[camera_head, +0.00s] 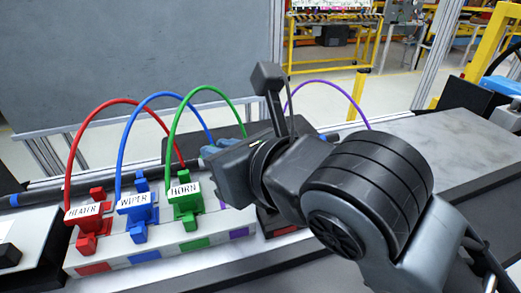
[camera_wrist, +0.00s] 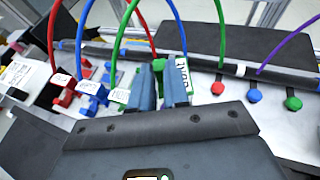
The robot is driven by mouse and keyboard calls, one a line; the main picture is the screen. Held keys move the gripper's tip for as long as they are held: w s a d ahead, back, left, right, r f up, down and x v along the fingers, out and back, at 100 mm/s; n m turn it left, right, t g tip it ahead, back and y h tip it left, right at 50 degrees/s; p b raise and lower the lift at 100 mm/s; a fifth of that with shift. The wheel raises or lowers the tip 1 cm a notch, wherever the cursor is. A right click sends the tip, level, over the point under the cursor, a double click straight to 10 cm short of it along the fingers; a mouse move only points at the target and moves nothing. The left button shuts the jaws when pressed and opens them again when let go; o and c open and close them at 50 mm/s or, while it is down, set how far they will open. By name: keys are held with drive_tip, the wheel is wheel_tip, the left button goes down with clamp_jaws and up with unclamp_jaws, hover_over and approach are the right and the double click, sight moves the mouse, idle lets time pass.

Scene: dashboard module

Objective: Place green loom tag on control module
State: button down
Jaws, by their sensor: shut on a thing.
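My gripper (camera_wrist: 161,92) points down over the module, its two blue-grey fingers shut on a small green piece (camera_wrist: 158,66). A white label with green edges (camera_wrist: 182,72) shows right beside the right finger; it appears to be the green loom tag, partly hidden by the fingers. In the head view my gripper (camera_head: 222,155) is mostly hidden behind my arm. The white control module (camera_head: 217,222) has colour-marked slots along its front. A green HORN connector (camera_head: 184,200) sits on it, with a green cable (camera_head: 205,88) arching rightward.
A blue WIPER connector (camera_head: 138,208) and a red HEATER connector (camera_head: 87,222) stand left of the green one, with arched cables. Red, blue and green round plugs (camera_wrist: 252,96) sit on the right. A purple cable (camera_head: 335,84) arches behind my arm. Bench surface (camera_head: 425,140) at right is clear.

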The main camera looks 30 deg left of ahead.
drive_tip(key=shift+f+b, duration=0.4)
drive_tip(key=shift+f, duration=1.6)
drive_tip(key=shift+f+b, duration=0.25)
drive_tip(key=shift+b, duration=0.15)
drive_tip(key=c, duration=1.1)
unclamp_jaws()
drive_tip(key=shift+r, duration=0.1)
drive_tip(key=shift+r+p, duration=0.2)
drive_tip(key=shift+p, duration=0.15)
drive_tip(key=shift+d, duration=0.2)
drive_tip(key=b+v, duration=0.3)
drive_tip(key=v, duration=0.8)
drive_tip(key=shift+s+d+r, duration=0.2)
